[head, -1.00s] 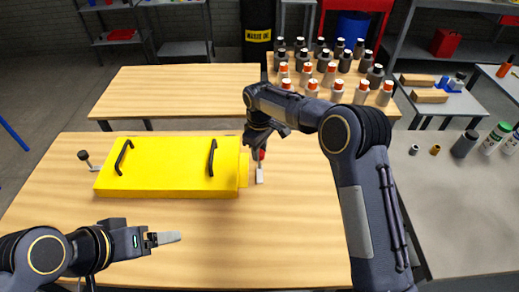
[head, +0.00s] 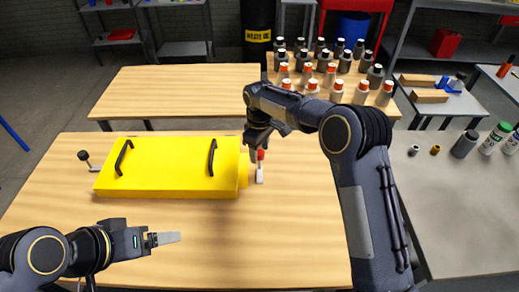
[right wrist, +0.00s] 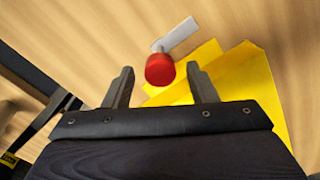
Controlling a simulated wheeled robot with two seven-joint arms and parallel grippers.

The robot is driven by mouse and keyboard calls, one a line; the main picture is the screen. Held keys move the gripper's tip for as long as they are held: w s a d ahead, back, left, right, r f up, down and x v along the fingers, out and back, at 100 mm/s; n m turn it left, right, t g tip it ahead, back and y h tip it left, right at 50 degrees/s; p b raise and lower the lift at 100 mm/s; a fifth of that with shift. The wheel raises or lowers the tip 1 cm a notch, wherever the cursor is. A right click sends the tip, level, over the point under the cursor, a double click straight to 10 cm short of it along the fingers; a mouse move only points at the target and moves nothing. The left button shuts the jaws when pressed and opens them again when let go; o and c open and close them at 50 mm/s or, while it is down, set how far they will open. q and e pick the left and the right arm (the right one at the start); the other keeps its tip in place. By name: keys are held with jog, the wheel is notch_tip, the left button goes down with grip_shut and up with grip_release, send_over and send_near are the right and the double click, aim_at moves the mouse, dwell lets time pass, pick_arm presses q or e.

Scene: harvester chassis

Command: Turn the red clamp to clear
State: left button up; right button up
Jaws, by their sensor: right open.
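The red clamp (head: 261,155) stands at the right end of the yellow chassis panel (head: 170,184), with a grey metal base plate (head: 260,176) on the table side. In the right wrist view its round red knob (right wrist: 160,69) shows beyond and between my two fingertips, with the grey plate (right wrist: 176,35) behind it. My right gripper (right wrist: 163,82) is open and empty; the fingers appear on either side of the knob, and I cannot tell if they touch it. My left gripper (head: 165,239) is over the near left of the table, away from the clamp; its jaw gap is unclear.
The panel carries two black handles (head: 212,158). A dark-knobbed clamp (head: 84,157) stands at its left end. The wooden table (head: 290,235) is clear in front and to the right. Several bottles (head: 335,75) stand on the table behind.

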notch_tip(320, 180, up, 7)
jog(key=shift+r+b, duration=0.15)
jog(key=shift+b, duration=0.3)
jog(key=shift+r, duration=0.15)
jog(key=shift+d+r, duration=0.15)
jog(key=shift+r, duration=0.05)
jog(key=s+d+r+m+t+y, duration=0.1)
jog(key=s+d+r+m, duration=0.2)
jog(key=s+d+r, duration=0.45)
jog(key=s+d+r+m+t+y, duration=0.1)
jog(key=s+d+r+m+y, duration=0.2)
jog(key=s+d, duration=0.65)
jog(key=s+d+f+m+t, duration=0.1)
jog(key=s+f+m, duration=0.1)
jog(key=s, duration=0.7)
jog(key=s+d+f+m+t, duration=0.1)
jog(key=s+m, duration=0.4)
jog(key=s, duration=0.5)
notch_tip(320, 180, down, 3)
jog(key=shift+d+r+t, duration=0.15)
jog(key=shift+d+t, duration=0.25)
jog(key=shift+t, duration=0.4)
